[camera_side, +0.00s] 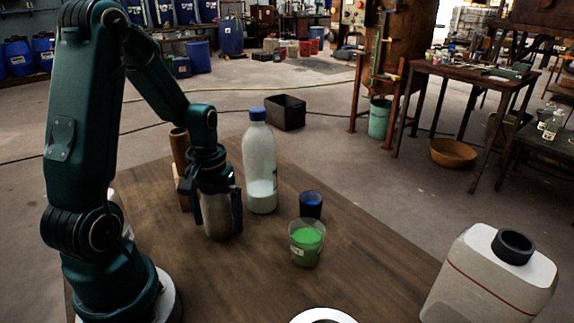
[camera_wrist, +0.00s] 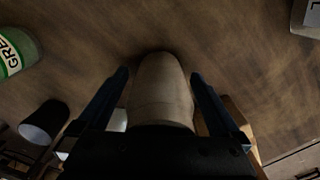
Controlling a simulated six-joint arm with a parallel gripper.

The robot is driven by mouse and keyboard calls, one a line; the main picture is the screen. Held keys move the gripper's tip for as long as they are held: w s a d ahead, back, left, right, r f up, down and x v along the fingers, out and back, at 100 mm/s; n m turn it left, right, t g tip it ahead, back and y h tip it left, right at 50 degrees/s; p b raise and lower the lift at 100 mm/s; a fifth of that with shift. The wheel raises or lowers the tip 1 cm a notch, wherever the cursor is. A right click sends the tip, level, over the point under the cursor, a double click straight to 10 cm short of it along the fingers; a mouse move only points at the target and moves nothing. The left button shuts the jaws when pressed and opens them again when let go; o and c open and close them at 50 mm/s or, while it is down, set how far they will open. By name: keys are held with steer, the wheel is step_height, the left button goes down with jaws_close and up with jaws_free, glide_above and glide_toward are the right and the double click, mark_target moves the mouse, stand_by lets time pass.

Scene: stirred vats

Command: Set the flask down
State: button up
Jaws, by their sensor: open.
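The flask (camera_side: 219,218) is a dull metal cylinder that appears to stand upright on the wooden table. It also shows in the wrist view (camera_wrist: 160,95), between my two dark fingers. My gripper (camera_side: 215,192) points down around the flask's upper part, with one finger on each side. In the wrist view my gripper (camera_wrist: 159,73) is open, with a visible gap between each finger and the flask. The flask's top is hidden by my gripper.
A tall blue-capped bottle (camera_side: 260,165) stands close behind the flask. A green-filled beaker (camera_side: 306,246) and a dark blue cup (camera_side: 311,205) are to the right. A brown cylinder (camera_side: 179,148) is behind my gripper. A white jug (camera_side: 485,285) stands at the right.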

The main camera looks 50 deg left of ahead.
step_height(320, 180, up, 11)
steer(key=shift+r, duration=0.2)
steer(key=shift+d+r, duration=0.15)
steer(key=shift+r, duration=0.3)
steer(key=s+d+r+m+t, duration=0.1)
steer(key=s+d+m+t, duration=0.1)
steer(key=d, duration=0.5)
steer(key=s+d+r+m+t, duration=0.1)
steer(key=s+d+m+t, duration=0.1)
steer(key=d+m, duration=0.3)
steer(key=shift+d+m+t, duration=0.3)
steer(key=shift+d+t, duration=0.5)
steer(key=shift+d, duration=0.1)
